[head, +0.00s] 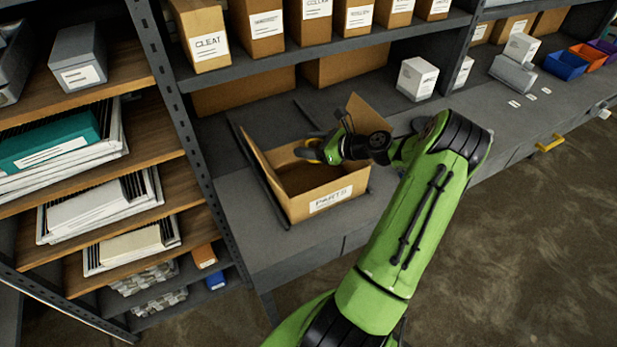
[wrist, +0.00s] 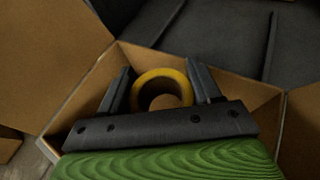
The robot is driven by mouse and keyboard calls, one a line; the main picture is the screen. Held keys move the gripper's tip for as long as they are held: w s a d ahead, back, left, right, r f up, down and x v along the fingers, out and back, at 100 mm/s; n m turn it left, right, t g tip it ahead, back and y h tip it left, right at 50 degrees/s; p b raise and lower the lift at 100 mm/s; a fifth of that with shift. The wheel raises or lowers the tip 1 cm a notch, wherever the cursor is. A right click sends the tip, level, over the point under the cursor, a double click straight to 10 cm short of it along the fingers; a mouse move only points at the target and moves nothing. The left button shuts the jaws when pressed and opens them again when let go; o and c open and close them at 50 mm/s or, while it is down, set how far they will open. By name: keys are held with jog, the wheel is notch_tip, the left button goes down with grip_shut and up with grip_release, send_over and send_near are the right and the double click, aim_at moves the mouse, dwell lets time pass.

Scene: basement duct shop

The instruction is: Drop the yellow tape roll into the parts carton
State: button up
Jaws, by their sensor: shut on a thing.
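The parts carton (head: 325,204) stands open on the grey bench, with its flaps spread and a PARTS label on its front.
Labelled cardboard boxes (head: 262,28) line the shelf above the bench. White boxes (head: 417,78) stand to the right, and blue and orange bins (head: 566,65) further right. A shelf upright (head: 172,105) rises left of the carton.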

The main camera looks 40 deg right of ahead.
jog(key=shift+s+f, duration=0.15)
jog(key=shift+s, duration=0.05)
jog(key=o, duration=1.1)
jog(key=shift+o, duration=0.2)
jog(key=p+v, duration=0.1)
jog(key=v, duration=1.4)
jog(key=shift+s+d, duration=0.15)
jog(key=shift+s, duration=0.2)
